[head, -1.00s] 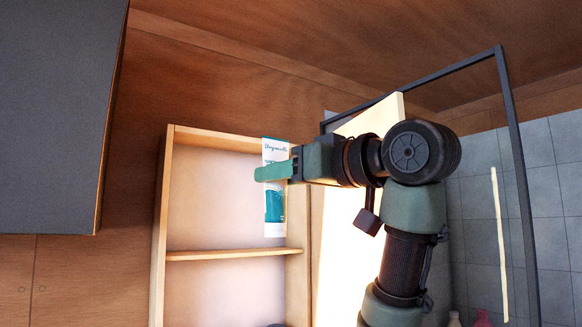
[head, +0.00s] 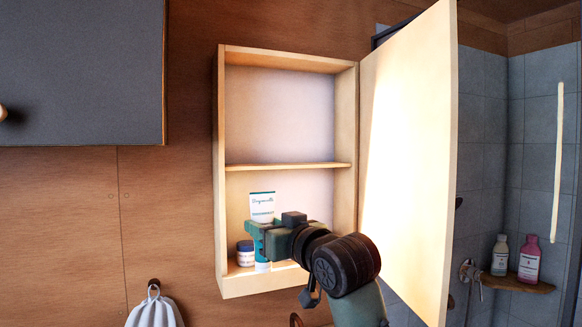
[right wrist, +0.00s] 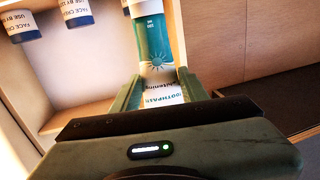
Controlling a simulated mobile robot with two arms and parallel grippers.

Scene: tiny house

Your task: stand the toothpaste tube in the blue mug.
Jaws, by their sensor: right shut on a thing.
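The toothpaste tube (head: 262,206) is white above and teal below. My right gripper (head: 257,238) is shut around its middle and holds it roughly upright in front of the lower compartment of the open wall cabinet (head: 222,150). The right wrist view also shows the tube (right wrist: 153,38) between the fingers (right wrist: 158,88). The tube's lower end is close to the cabinet floor; I cannot tell whether it touches. I cannot make out the blue mug in either current view. My left gripper is not in view.
A face cream jar (head: 246,257) stands in the lower compartment, left of the tube; the wrist view shows two jars. The upper compartment is empty. The cabinet door (head: 408,150) stands open at right. A towel (head: 155,311) hangs below left.

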